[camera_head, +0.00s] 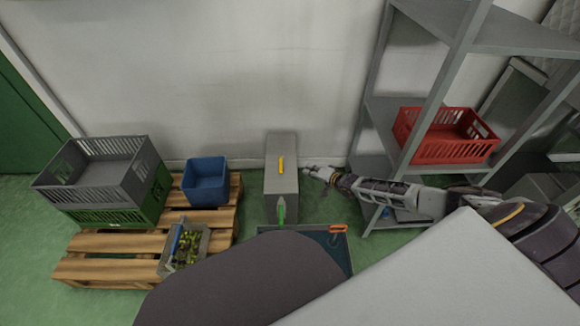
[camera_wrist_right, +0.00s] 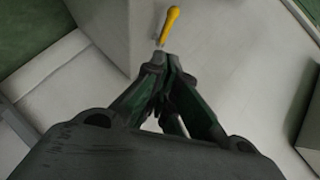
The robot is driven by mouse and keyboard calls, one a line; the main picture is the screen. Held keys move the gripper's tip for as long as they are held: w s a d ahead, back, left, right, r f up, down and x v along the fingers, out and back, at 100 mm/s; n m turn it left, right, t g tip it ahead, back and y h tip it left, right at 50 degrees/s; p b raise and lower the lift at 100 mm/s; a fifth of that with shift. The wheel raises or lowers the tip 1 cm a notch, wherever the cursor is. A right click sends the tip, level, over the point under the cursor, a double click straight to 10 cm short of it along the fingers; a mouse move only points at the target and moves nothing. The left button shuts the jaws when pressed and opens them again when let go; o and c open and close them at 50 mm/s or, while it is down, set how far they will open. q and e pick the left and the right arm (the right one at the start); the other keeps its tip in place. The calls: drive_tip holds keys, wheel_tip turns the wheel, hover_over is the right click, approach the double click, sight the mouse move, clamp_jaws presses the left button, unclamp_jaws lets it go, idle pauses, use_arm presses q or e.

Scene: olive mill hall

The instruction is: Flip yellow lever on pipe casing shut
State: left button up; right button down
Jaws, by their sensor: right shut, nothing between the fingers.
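The grey pipe casing (camera_head: 283,145) stands upright on the floor against the wall. Its yellow lever (camera_head: 281,165) is on the casing's upper part and points roughly up and down in the head view. My right gripper (camera_head: 308,169) is just right of the casing, shut and empty, its tips pointing left toward the lever. In the right wrist view the shut fingertips (camera_wrist_right: 166,62) appear close to the base of the yellow lever (camera_wrist_right: 170,22). Whether they touch it I cannot tell. My left gripper is not in view.
A wooden pallet (camera_head: 115,243) at left bears a grey crate (camera_head: 100,172) on a green one, a blue bin (camera_head: 205,183) and a box of olives (camera_head: 190,250). A tray with tools (camera_head: 348,262) lies below the casing. A shelf with a red crate (camera_head: 445,150) stands right.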

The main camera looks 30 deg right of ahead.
drive_tip(key=shift+w+d+r+m, duration=0.1)
drive_tip(key=shift+d+r+m, duration=0.2)
drive_tip(key=shift+d, duration=0.3)
drive_tip(key=shift+f, duration=0.1)
